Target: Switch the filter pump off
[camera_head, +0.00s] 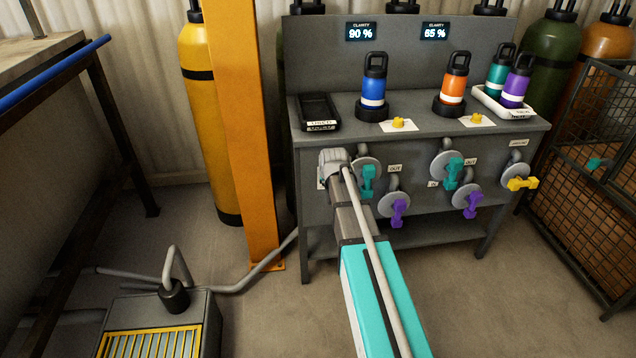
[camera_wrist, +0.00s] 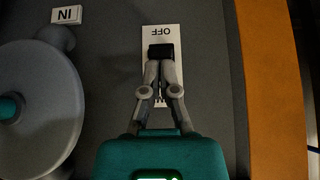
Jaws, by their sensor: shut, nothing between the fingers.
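In the wrist view a white switch plate (camera_wrist: 149,70) is on the grey panel, with the word OFF upside down at its far end. A small black switch piece (camera_wrist: 161,50) sits just below that word. My gripper (camera_wrist: 161,62) is shut and empty, its fingertips right at the black piece; I cannot tell whether they touch it. The fingers hide much of the plate, so the switch position is unclear. In the head view my gripper (camera_head: 326,172) is at the left of the bench's front panel (camera_head: 420,210), and my wrist largely hides the switch.
A grey disc (camera_wrist: 42,105) with an IN label (camera_wrist: 67,15) stands left of my gripper in the wrist view. Several teal, purple and yellow valve handles (camera_head: 453,172) project from the panel. An orange post (camera_head: 235,110) stands left of the bench. Bottles, including a blue one (camera_head: 373,90), stand on top.

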